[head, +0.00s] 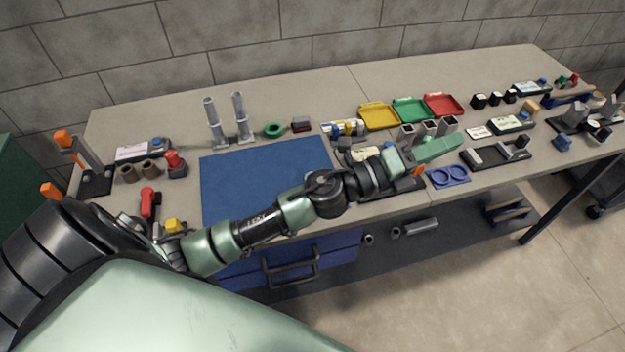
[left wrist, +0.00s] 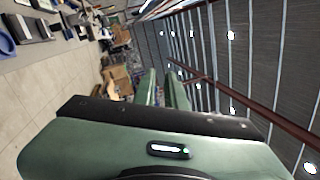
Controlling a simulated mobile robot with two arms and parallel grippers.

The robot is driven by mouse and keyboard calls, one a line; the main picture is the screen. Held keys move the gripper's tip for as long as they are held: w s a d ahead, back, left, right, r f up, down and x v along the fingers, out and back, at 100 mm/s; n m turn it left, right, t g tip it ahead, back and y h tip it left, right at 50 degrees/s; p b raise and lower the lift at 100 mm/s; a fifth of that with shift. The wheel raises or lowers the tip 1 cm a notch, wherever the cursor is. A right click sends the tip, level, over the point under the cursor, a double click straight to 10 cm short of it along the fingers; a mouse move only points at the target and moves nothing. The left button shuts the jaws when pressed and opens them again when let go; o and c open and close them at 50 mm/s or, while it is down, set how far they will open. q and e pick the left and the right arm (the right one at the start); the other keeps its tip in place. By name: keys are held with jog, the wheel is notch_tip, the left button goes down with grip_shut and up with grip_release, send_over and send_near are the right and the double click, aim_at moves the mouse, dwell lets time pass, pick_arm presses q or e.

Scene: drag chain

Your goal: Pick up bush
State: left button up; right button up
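Two brown hollow cylinders that look like bushes stand at the left end of the workbench in the head view, one bush (head: 127,173) and another beside it (head: 149,168). My left gripper (head: 457,140) is far to their right, over the right half of the bench, its green fingers pointing right. In the left wrist view my left gripper (left wrist: 163,76) shows a gap between its fingers, with nothing held there. No bush can be made out in that view. My right gripper is not in view.
A blue mat (head: 265,175) lies mid-bench. A red-topped part (head: 175,163) and an orange-topped stand (head: 85,165) flank the bushes. Yellow (head: 379,116), green (head: 411,110) and red trays (head: 443,104) stand at the back. Blue double rings (head: 448,177) lie below my left gripper.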

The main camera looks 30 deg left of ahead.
pick_arm(q)
jog(key=d+f+m+g+h, duration=0.25)
jog(key=d+m+g, duration=0.2)
jog(key=m, duration=0.35)
jog(key=m+g+y, duration=1.2)
jog(key=y, duration=0.4)
send_over(314, 173)
notch_tip(314, 173, down, 16)
jog(key=shift+s+f+h+b, duration=0.1)
jog(key=shift+f+h+b, duration=0.15)
jog(key=shift+f+b, duration=0.6)
notch_tip(314, 173, down, 6)
jog(key=b, duration=0.2)
jog(key=shift+r+b, duration=0.1)
jog(key=shift+b, duration=0.3)
